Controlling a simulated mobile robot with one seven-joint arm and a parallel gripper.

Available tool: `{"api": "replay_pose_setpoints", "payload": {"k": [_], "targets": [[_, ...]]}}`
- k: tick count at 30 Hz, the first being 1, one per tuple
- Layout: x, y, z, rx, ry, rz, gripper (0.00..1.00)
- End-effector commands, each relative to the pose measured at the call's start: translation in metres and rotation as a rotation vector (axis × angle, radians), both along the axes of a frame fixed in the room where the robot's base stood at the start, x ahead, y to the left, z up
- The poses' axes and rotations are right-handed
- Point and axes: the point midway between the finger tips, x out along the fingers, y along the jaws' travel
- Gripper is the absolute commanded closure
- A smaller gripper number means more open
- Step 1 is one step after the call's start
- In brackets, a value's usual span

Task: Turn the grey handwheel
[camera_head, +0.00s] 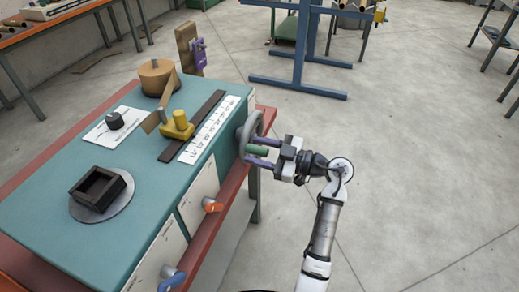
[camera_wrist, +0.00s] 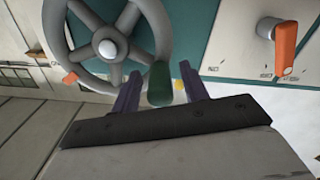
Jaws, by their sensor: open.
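The grey handwheel (camera_head: 249,131) is mounted on the right side face of the teal machine. In the wrist view, its rim and spokes (camera_wrist: 108,38) fill the upper left, with a pale hub in the middle. A dark green handle (camera_wrist: 160,84) sticks out from the rim; it also shows in the head view (camera_head: 257,150). My gripper (camera_head: 262,152) is open, with its purple fingers on either side of the handle. In the wrist view, the fingers (camera_wrist: 160,88) flank the handle, with a visible gap on each side. I cannot tell whether either finger touches it.

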Motion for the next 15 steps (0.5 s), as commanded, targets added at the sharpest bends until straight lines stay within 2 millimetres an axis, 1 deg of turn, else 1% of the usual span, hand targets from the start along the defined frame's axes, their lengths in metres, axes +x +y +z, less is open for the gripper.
{"api": "replay_pose_setpoints", "payload": {"k": [2, 3, 12, 13, 15], "targets": [[-0.0001, -0.0001, -0.0001, 0.0, 0.0, 0.0, 0.56], [0.0, -0.0002, -0.0001, 0.0, 0.0, 0.0, 0.58], [-0.0001, -0.0004, 0.0, 0.0, 0.0, 0.0, 0.98], [-0.0001, -0.0004, 0.0, 0.0, 0.0, 0.0, 1.0], [-0.0002, -0.0005, 0.0, 0.0, 0.0, 0.0, 1.0]]}}
